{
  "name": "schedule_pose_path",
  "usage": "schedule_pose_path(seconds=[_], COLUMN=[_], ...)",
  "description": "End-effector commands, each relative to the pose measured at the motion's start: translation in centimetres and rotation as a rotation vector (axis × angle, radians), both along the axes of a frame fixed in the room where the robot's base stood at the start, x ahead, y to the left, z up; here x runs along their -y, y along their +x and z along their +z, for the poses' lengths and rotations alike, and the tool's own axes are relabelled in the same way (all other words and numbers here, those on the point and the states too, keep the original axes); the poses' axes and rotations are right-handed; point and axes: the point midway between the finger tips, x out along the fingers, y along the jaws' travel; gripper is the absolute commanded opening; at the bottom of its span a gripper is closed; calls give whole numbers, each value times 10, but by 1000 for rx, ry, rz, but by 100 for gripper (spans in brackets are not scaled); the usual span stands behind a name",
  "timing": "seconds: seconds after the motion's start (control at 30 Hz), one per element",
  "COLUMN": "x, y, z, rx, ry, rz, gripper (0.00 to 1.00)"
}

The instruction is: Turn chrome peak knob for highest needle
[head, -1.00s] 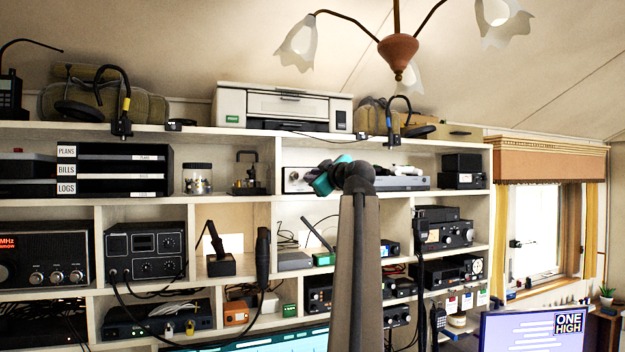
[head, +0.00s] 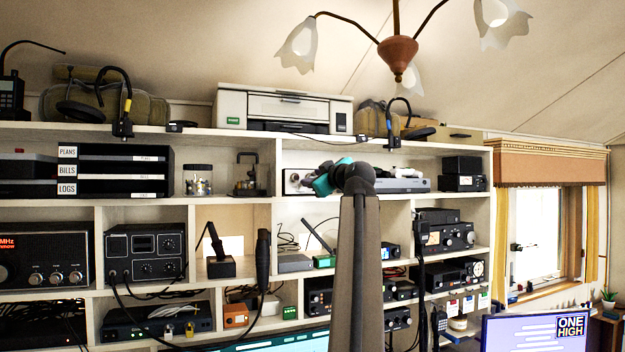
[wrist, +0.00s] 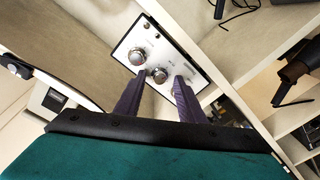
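A white-faced unit (wrist: 150,45) with chrome knobs shows in the wrist view. One large chrome knob (wrist: 137,57) is at the upper left, outside my left finger. A second chrome knob (wrist: 159,75) lies between my two fingertips. My gripper (wrist: 161,77) is open, its dark fingers on either side of that knob; I cannot tell whether they touch it. The labels are too small to read, and I cannot make out a needle. In the head view the unit's white face (head: 293,182) stands in the upper middle cubby, partly hidden by my teal gripper (head: 322,183).
Shelf boards and cubby walls (head: 278,168) close in around the unit. A grey device (head: 404,184) stands to its right. A jar (head: 198,180) and a small key-like device (head: 248,176) stand in the cubby to the left. A printer (head: 284,106) sits above.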

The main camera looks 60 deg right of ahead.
Motion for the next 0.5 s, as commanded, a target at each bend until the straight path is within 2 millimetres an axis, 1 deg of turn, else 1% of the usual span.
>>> schedule_pose_path(seconds=[0.17, 0.27, 0.5], x=[-4, -10, -29], y=[-7, -15, -45], z=[-2, -3, -4], rx=[0, -1, 1], ry=[0, -1, -1], rz=[-1, -1, -2], gripper=[36, 36, 36])
